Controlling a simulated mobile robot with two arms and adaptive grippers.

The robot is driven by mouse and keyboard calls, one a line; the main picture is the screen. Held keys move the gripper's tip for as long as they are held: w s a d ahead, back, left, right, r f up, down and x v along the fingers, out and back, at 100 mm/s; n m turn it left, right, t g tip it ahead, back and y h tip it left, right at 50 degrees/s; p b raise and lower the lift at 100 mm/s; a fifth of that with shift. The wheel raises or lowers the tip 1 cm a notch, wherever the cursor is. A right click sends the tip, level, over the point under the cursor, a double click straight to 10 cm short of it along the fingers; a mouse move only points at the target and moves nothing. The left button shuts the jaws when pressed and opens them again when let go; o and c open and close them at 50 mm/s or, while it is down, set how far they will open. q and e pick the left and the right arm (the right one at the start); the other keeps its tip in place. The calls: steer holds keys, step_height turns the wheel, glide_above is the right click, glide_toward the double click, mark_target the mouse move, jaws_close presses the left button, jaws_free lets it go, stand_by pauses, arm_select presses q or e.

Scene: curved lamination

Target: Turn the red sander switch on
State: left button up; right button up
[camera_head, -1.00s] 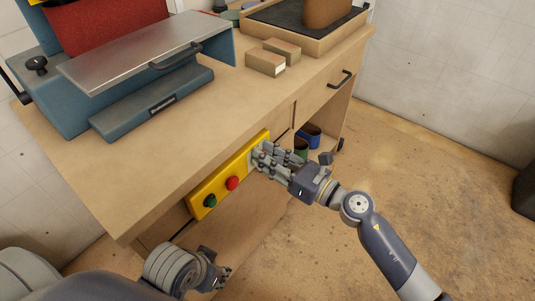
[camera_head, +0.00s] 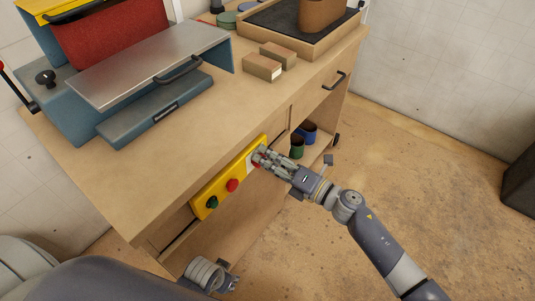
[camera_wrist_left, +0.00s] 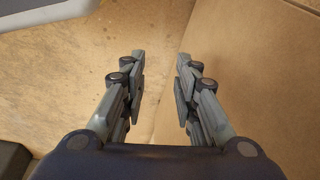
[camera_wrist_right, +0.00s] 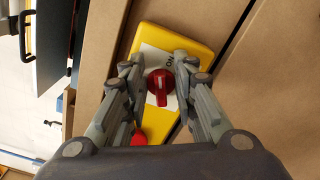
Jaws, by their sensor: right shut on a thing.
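The yellow control panel (camera_head: 236,181) is on the front of the bench. Its red rotary switch (camera_wrist_right: 160,86) sits on a white plate at one end, with lettering that seems to read "ON" beside it. My right gripper (camera_head: 260,156) is at this end of the panel. The switch's handle points down in that view. My left gripper (camera_head: 232,275) hangs low, in front of the bench; in the left wrist view (camera_wrist_left: 160,62) it is open and empty.
A red button (camera_head: 232,185) and a green button (camera_head: 212,202) are on the same panel. The blue sander (camera_head: 150,95) stands on the bench top, with two wooden blocks (camera_head: 270,60) beside it.

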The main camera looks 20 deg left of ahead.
arm_select(q)
steer(key=s+f+p, duration=0.2)
steer(key=s+f, duration=0.2)
steer(key=f, duration=0.3)
steer(key=shift+a+f, duration=0.25)
arm_select(e)
steer(key=shift+w+f+m, duration=0.1)
steer(key=shift+f+m, duration=0.1)
steer(key=shift+m, duration=1.15)
steer(key=shift+w+f+m, duration=0.1)
steer(key=shift+f+m, duration=0.05)
steer(key=shift+m, duration=1.2)
steer(key=o, duration=0.7)
steer(key=shift+s+d, duration=0.1)
steer(key=shift+d, duration=0.05)
steer(key=v, duration=1.1)
steer(key=shift+s+d, duration=0.15)
steer(key=shift+d, duration=0.25)
steer(key=shift+r, duration=0.1)
